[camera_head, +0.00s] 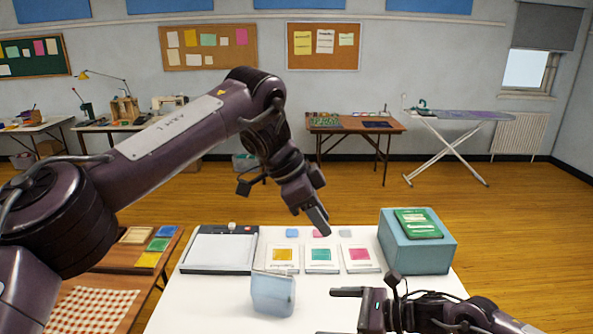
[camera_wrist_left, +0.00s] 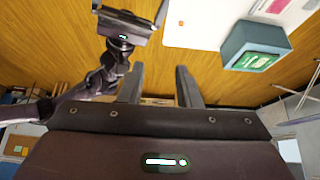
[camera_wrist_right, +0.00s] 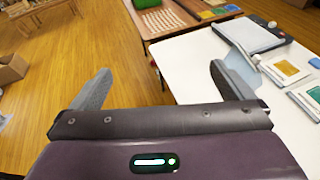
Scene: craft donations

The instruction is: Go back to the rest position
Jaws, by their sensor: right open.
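My left arm reaches in from the left, and its gripper (camera_head: 318,222) is raised in front of the far part of the white table. In the left wrist view its two fingers (camera_wrist_left: 159,80) stand apart with nothing between them. My right gripper (camera_head: 343,312) is low at the near right of the table, fingers pointing left. In the right wrist view its fingers (camera_wrist_right: 162,85) are wide apart and empty, with the floor and table edge beyond.
The white table (camera_head: 215,310) holds a pale blue pouch-like container (camera_head: 273,293), a paper trimmer (camera_head: 219,250), several cards with coloured squares, and a blue-grey box (camera_head: 417,250) with a green packet (camera_head: 417,223) on top. A brown table (camera_head: 108,268) stands at left.

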